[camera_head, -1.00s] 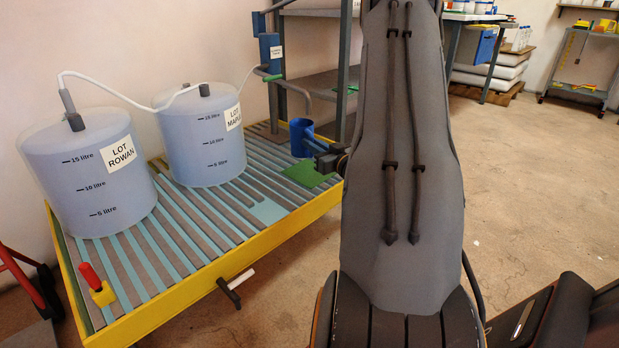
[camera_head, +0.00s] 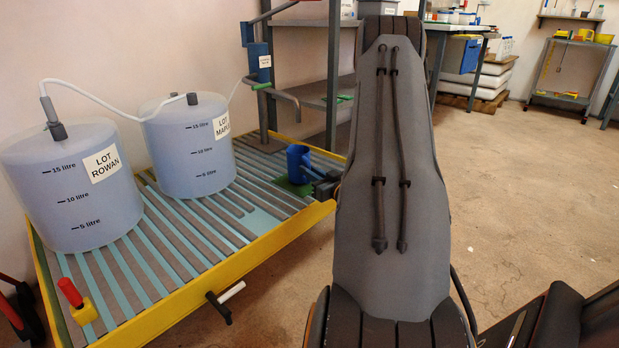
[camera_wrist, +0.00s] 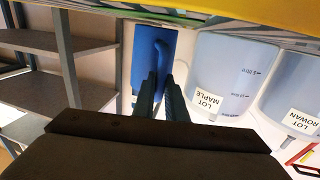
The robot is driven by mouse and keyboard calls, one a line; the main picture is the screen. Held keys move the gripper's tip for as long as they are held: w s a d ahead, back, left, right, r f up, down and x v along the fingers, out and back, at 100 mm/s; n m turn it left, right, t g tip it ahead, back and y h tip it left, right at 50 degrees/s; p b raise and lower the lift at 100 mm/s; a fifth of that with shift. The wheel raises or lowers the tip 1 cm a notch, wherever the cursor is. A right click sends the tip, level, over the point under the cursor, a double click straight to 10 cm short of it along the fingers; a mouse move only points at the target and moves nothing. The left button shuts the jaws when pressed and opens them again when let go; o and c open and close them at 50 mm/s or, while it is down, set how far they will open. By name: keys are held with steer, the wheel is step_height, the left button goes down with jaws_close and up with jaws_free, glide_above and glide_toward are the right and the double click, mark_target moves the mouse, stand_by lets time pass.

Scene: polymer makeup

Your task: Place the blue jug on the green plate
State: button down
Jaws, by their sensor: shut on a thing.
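The blue jug (camera_head: 297,163) is upright over the green plate (camera_head: 291,188), near the far right end of the slatted yellow-edged platform. The jug's base overlaps the plate in the head view; I cannot tell whether it touches. My gripper (camera_head: 318,180) is at the jug's right side, partly hidden behind my arm. In the wrist view, which is upside down, my gripper (camera_wrist: 161,82) is shut on the handle of the jug (camera_wrist: 147,42). The plate is largely hidden by the jug and my gripper.
Two large translucent vats, LOT ROWAN (camera_head: 70,200) and LOT MAPLE (camera_head: 187,155), stand on the slatted platform (camera_head: 150,325), joined by a white hose. A hand pump with a spout (camera_head: 260,62) is behind the jug. Grey shelving (camera_head: 312,95) stands beyond.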

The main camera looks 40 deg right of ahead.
steer(key=shift+f, duration=0.45)
steer(key=shift+f, duration=0.15)
steer(key=c, duration=1.8)
jaws_free()
steer(key=shift+r, duration=0.2)
steer(key=s+a+p, duration=0.1)
steer(key=s+p, duration=0.3)
steer(key=s, duration=0.8)
steer(key=shift+a, duration=0.25)
steer(key=shift+w, duration=0.1)
